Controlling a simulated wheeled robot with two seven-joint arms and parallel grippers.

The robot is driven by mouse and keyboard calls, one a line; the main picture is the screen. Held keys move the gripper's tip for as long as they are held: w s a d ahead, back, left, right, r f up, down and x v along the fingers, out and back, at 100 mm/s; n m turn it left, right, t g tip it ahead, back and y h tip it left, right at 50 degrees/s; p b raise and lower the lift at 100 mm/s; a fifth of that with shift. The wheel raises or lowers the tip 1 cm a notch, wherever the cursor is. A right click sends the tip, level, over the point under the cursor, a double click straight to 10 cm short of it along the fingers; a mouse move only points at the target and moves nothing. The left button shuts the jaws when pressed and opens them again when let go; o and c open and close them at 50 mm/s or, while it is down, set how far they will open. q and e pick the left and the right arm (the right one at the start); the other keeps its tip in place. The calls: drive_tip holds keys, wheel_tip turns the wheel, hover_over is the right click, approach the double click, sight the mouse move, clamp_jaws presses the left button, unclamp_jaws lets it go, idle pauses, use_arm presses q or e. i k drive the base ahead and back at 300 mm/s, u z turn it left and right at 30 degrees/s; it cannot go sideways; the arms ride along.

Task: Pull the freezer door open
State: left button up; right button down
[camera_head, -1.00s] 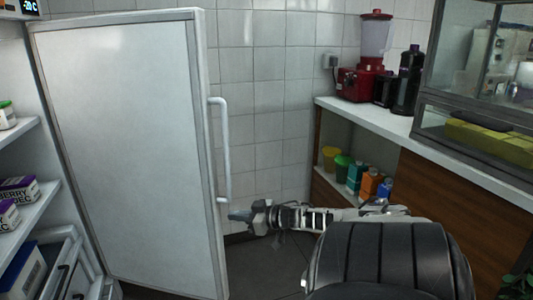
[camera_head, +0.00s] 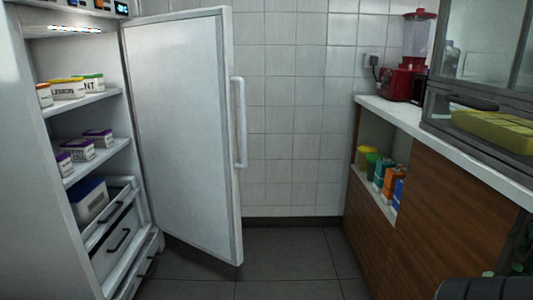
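The freezer door (camera_head: 182,130) stands wide open, swung out to the right of the freezer body. Its long white vertical handle (camera_head: 241,122) is on the door's right edge, and nothing touches it. The freezer (camera_head: 45,190) is on the left with its shelves and drawers exposed. Neither gripper shows in the head view, so whether they are open or shut is hidden. A dark rounded part at the lower right corner looks like part of my own body.
White tubs (camera_head: 68,89) and purple-lidded boxes (camera_head: 80,149) stand on the freezer shelves. A wooden counter (camera_head: 440,200) with a red blender (camera_head: 405,78) and a glass case (camera_head: 480,125) runs along the right. Tiled floor (camera_head: 285,262) lies clear between door and counter.

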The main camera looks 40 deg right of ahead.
sight(180, 66)
drive_tip(key=z, duration=0.6)
drive_tip(key=i, duration=0.75)
drive_tip(key=z, duration=0.35)
